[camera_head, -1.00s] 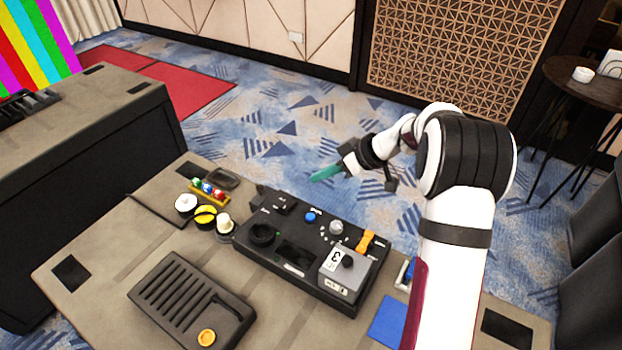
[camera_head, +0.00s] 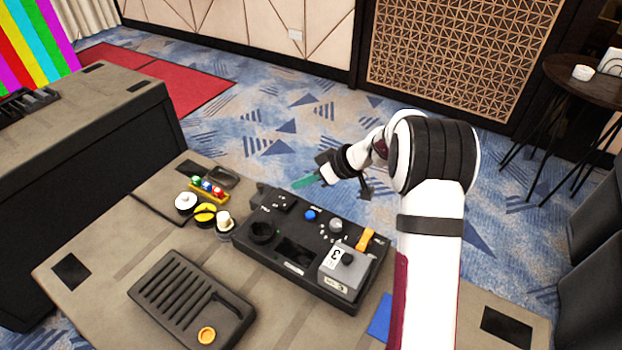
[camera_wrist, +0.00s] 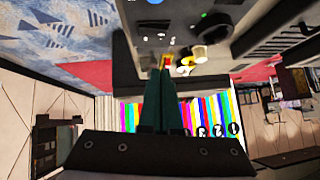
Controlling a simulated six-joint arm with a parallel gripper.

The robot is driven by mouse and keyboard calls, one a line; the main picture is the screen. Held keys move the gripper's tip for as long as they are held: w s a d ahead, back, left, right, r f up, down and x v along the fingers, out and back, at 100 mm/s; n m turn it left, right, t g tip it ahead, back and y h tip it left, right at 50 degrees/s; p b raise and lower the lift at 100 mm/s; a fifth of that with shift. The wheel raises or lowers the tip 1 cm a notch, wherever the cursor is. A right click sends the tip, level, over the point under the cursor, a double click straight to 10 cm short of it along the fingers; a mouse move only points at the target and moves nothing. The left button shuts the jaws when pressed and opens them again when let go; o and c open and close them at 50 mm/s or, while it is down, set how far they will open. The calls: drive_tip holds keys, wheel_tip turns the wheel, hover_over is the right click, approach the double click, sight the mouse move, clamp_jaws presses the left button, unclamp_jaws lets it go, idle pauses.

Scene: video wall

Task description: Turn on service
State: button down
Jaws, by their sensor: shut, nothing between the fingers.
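A black control box (camera_head: 250,247) stands on the desk. It carries a blue round button (camera_head: 310,215), a grey knob (camera_head: 336,226), an orange switch (camera_head: 365,240), a small black switch plate (camera_head: 283,203), a round black dial (camera_head: 262,232) and a grey module (camera_head: 343,272) marked 3. Its small labels are too blurred to read, so I cannot tell which control is service. My gripper (camera_head: 306,181) is shut and empty, its teal fingers above and behind the box's far edge. The fingers also show together in the wrist view (camera_wrist: 167,72).
Left of the box are a white round control (camera_head: 185,202), a yellow-and-black one (camera_head: 205,213), a white knob (camera_head: 224,221) and a strip of coloured buttons (camera_head: 207,188). A slotted panel (camera_head: 180,290) with an orange button (camera_head: 207,335) lies in front.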

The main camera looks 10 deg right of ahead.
sight(284, 201)
drive_tip(key=x, duration=0.3)
drive_tip(key=shift+w+a+f, duration=0.1)
drive_tip(key=shift+a+f, duration=0.2)
drive_tip(key=f, duration=0.3)
drive_tip(key=shift+a+f, duration=0.3)
drive_tip(key=shift+f, duration=0.35)
drive_tip(key=shift+a+f, duration=0.15)
drive_tip(key=shift+f, duration=0.15)
drive_tip(key=shift+w+d+r, duration=0.15)
drive_tip(key=shift+w+d, duration=0.2)
drive_tip(key=shift+d, duration=0.25)
